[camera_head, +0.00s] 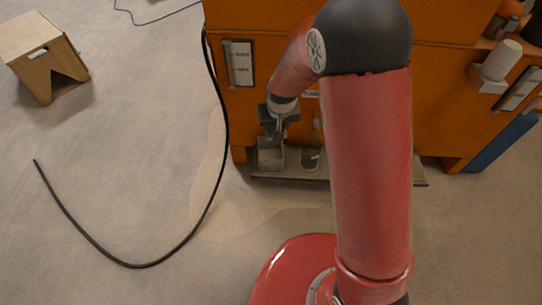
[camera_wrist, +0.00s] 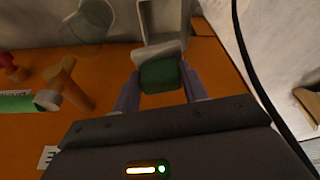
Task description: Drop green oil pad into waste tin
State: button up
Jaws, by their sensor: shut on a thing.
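My gripper (camera_head: 277,134) is over the low shelf at the foot of the orange cabinet. In the wrist view my gripper (camera_wrist: 160,88) is shut on a green oil pad (camera_wrist: 160,77), a dark green block held between the two fingers. A grey open-topped box, which looks like the waste tin (camera_head: 270,160), stands on the shelf just below my gripper. In the wrist view the tin (camera_wrist: 148,22) lies just beyond the pad, its near rim close to it. I cannot tell whether they touch. In the head view the pad cannot be made out.
A rounded container (camera_head: 311,160) stands right of the tin on the grey shelf (camera_head: 360,181). The orange cabinet (camera_head: 270,115) rises behind. A black hose (camera_head: 222,150) curves across the floor at left. A wooden stool (camera_head: 42,60) stands at far left; open floor lies between.

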jog(key=shift+f+b, duration=0.75)
jog(key=shift+f, duration=0.85)
jog(key=o, duration=1.4)
jog(key=shift+c, duration=0.2)
jog(key=p+v, duration=0.1)
jog(key=v, duration=0.6)
jog(key=shift+r+p, duration=0.3)
jog(key=shift+r, duration=0.1)
jog(key=shift+s, duration=0.1)
